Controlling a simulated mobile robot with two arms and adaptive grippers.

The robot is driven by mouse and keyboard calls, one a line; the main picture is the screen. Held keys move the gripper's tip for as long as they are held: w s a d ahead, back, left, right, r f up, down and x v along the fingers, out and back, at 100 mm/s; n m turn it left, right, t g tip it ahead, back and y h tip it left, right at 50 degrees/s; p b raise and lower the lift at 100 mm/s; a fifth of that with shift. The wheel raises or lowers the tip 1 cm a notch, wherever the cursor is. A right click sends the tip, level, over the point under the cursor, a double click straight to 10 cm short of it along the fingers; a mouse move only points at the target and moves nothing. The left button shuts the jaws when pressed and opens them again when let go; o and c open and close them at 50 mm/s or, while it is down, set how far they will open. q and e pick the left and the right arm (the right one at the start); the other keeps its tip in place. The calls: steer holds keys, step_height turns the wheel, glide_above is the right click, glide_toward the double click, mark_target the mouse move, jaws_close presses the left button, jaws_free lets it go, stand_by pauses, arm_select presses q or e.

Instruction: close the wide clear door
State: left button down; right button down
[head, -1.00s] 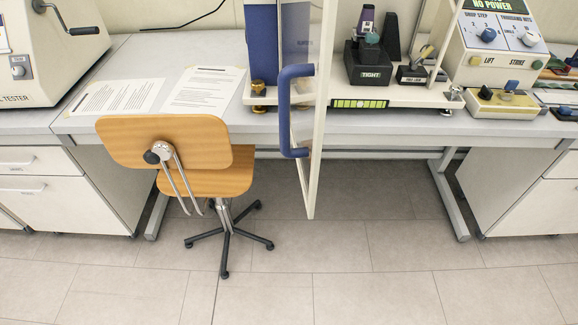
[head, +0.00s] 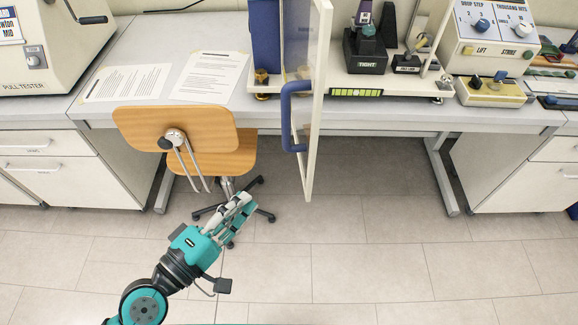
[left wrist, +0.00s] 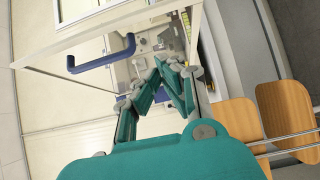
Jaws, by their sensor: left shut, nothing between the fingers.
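The wide clear door (head: 319,80) has a white frame and stands open, jutting out past the front edge of the bench. Its blue U-shaped handle (head: 287,118) faces left, and it also shows in the left wrist view (left wrist: 101,61). My left gripper (head: 246,198) is shut and empty, below and left of the door's lower corner in the head view, in front of the chair and apart from the handle. In the left wrist view its fingers (left wrist: 169,65) converge to the right of the handle. My right gripper is not in view.
A wooden swivel chair (head: 180,130) stands close left of the door. The bench (head: 110,108) carries papers (head: 210,75), a pull tester (head: 50,50) and a control box (head: 490,40). The tiled floor (head: 370,260) right of my left arm is clear.

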arm_select(q)
steer(key=p, duration=0.3)
glide_toward(305, 157)
steer(key=w+a, duration=0.1)
steer(key=w, duration=0.2)
steer(key=d, duration=0.1)
steer(key=d+p, duration=0.1)
steer(key=d, duration=0.2)
steer(key=shift+w+p, duration=0.35)
